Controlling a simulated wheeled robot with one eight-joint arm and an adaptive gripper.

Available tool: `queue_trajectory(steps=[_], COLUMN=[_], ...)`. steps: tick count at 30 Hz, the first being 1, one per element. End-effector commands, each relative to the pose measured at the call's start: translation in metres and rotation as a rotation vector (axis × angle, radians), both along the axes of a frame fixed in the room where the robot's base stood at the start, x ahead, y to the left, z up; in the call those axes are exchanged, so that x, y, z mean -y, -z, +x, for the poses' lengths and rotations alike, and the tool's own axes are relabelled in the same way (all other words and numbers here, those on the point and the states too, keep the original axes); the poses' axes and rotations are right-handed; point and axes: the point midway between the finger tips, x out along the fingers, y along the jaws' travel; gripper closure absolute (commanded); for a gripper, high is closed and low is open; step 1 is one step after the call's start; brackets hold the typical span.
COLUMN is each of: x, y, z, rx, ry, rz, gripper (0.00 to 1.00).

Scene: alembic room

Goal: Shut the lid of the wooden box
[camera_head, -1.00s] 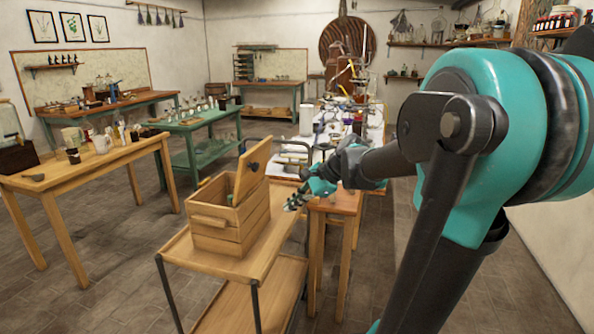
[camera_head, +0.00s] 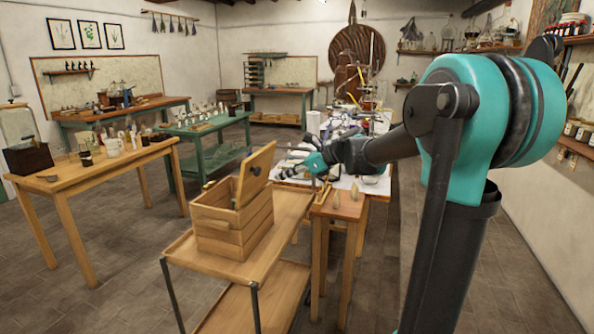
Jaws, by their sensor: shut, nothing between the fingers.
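The wooden box (camera_head: 233,226) stands on the top shelf of a wooden cart.
The cart (camera_head: 283,236) has bare room right of the box. A small wooden table (camera_head: 340,206) with small objects stands beside it, below my gripper. A long table (camera_head: 375,186) crowded with glassware is behind. A wooden table (camera_head: 100,171) with cups stands left.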

Motion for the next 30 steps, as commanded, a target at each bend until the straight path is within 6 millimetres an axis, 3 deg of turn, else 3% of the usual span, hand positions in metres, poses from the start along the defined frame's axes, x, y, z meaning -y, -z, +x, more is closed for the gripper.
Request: queue_trajectory(steps=[3,10,30], x=[-0.019,-0.039,-0.048], y=[0.000,-0.006,-0.011], z=[0.005,0.012,0.016], rx=[0.001,0.000,-0.011], ry=[-0.004,-0.001,-0.001], rz=[0.000,0.000,-0.033], gripper=[1.00,1.00,1.00])
